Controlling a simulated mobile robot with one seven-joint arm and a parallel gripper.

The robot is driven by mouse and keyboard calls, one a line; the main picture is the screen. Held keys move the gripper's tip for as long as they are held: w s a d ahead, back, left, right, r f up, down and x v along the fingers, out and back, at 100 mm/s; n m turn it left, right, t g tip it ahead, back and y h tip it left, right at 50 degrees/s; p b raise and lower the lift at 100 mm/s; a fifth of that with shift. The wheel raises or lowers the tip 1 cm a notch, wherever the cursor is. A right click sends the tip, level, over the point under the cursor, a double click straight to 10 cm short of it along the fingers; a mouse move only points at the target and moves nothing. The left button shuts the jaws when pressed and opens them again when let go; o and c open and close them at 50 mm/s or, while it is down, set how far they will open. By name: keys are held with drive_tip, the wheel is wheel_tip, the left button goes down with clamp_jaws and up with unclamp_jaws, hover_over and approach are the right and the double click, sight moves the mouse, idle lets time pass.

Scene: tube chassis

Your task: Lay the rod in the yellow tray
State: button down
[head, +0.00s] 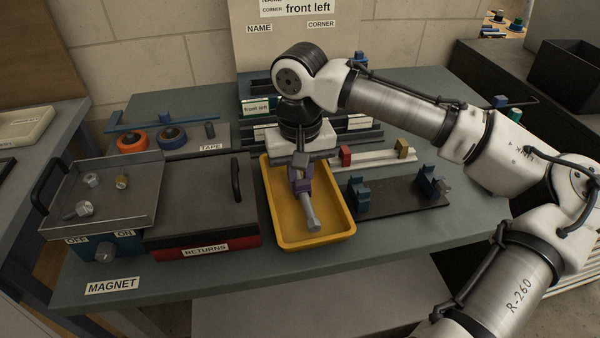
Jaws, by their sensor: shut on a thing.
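The yellow tray (281,243) stands near the front middle of the bench. My gripper (300,183) is over the tray and points down. It is shut on the grey rod (309,214), whose near end sticks out toward the front of the tray. Purple pieces show at my fingertips around the rod. The rod lies over the tray's inside; I cannot tell whether it touches the tray floor. The rod's far end is hidden by my gripper.
Left of the tray are a red box marked RETURNS (205,250) and a magnet tray (110,195) with several bolts and nuts. Right is a dark plate (395,203) with blue blocks. Behind is a pale rail (376,159) with red and yellow blocks.

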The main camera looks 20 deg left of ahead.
drive_tip(key=shift+f, duration=0.3)
drive_tip(key=c, duration=1.3)
unclamp_jaws()
drive_tip(key=shift+r, duration=0.1)
wheel_tip(320, 180, up, 14)
drive_tip(key=shift+f, duration=0.1)
